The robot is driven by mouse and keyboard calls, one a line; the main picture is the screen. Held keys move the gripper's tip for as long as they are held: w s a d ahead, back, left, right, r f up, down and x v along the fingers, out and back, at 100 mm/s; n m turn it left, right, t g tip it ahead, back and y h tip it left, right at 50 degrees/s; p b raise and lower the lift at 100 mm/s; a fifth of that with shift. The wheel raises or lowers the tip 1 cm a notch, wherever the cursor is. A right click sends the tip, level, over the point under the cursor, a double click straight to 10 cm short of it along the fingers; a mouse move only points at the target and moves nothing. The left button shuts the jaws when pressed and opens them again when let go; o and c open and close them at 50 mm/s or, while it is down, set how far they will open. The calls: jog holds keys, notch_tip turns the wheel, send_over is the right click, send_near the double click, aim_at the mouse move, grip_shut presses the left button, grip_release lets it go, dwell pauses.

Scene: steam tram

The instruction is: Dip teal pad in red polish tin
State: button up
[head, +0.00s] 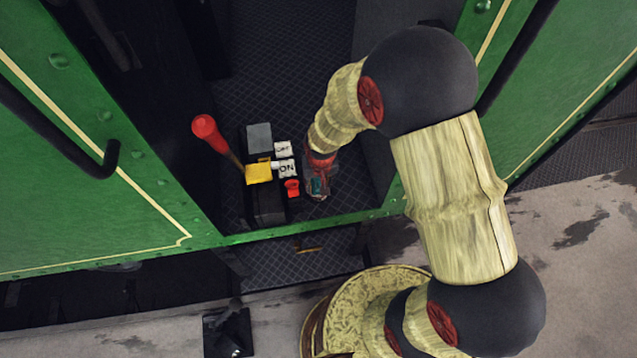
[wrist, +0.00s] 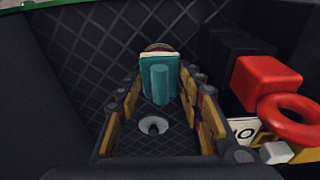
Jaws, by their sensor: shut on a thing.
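The teal pad (wrist: 160,80) stands between the fingers of my gripper (wrist: 160,95) in the wrist view. It has a rounded teal grip on the near side and a pale top edge. My gripper is shut on it. In the head view the gripper (head: 318,187) is low over the dark tread-plate floor, with a bit of the teal pad showing. A small reddish-brown round thing (wrist: 158,47) shows just behind the pad, mostly hidden; I cannot tell whether it is the polish tin or whether the pad touches it.
Green panels flank the doorway.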

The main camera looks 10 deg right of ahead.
aim_at(318, 181)
jog(key=shift+r+p, duration=1.65)
jog(key=shift+r, duration=1.15)
jog(key=shift+f, duration=0.1)
